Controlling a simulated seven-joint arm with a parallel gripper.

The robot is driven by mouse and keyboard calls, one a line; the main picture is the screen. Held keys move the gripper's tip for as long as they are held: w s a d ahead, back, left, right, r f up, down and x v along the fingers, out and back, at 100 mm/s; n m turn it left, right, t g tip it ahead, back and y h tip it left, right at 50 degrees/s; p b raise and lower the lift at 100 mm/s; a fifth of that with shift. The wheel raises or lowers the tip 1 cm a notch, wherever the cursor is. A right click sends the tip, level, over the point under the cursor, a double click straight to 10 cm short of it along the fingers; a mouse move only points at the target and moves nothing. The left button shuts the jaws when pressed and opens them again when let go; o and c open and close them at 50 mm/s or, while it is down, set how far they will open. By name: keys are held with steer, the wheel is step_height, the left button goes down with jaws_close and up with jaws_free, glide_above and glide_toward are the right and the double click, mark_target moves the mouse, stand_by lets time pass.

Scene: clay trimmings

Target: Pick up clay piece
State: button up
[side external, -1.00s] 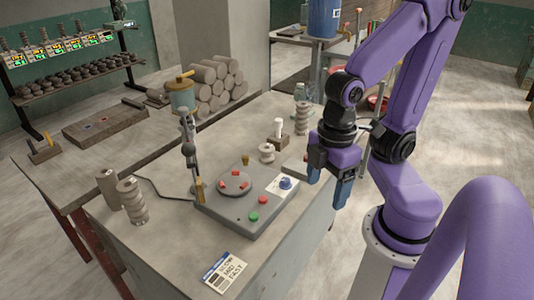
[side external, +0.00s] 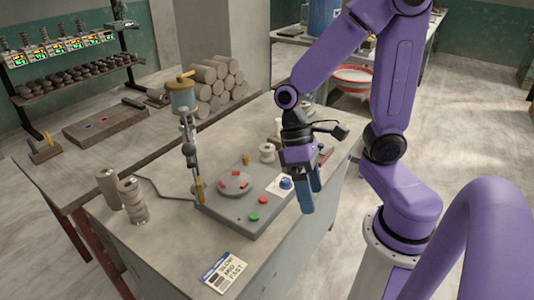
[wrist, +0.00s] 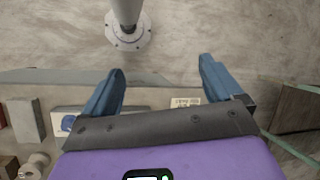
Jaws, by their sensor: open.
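My gripper (side external: 309,202) is open and empty, its blue fingers pointing down beside the right edge of the bench near the control box. It also shows in the wrist view (wrist: 157,75), with nothing between the fingers. A round grey disc (side external: 233,190) on the control box carries small red pieces (side external: 236,173), left of my gripper. Grey spool-shaped pieces stand on the bench: one (side external: 137,208) at the front left, another (side external: 267,152) behind the box. I cannot tell which thing is the clay piece.
The control box (side external: 245,225) has a blue knob (side external: 286,183), a red button (side external: 263,200) and a green button (side external: 253,216). A dispenser (side external: 184,100) stands at its left. A speed card (side external: 226,272) lies in front. Stacked grey cylinders (side external: 213,88) lie behind.

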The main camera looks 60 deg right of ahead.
steer(key=w+f+m+y, duration=0.2)
steer(key=w+m+y, duration=0.5)
steer(key=w+m, duration=0.3)
steer(key=m+t+h, duration=1)
steer(key=m+t, duration=0.8)
steer(key=m, duration=1.3)
glide_above(270, 148)
steer(key=s+a, duration=0.1)
steer(key=s, duration=1.4)
step_height(270, 148, down, 10)
steer(key=shift+w+a+f, duration=0.1)
steer(key=shift+a, duration=0.05)
steer(key=x, duration=1.2)
steer(key=shift+r+x, duration=0.1)
steer(key=shift+x, duration=1.2)
steer(key=shift+r+x, duration=0.15)
steer(key=shift+x, duration=1.2)
steer(key=shift+w, duration=0.1)
steer(key=c, duration=1.2)
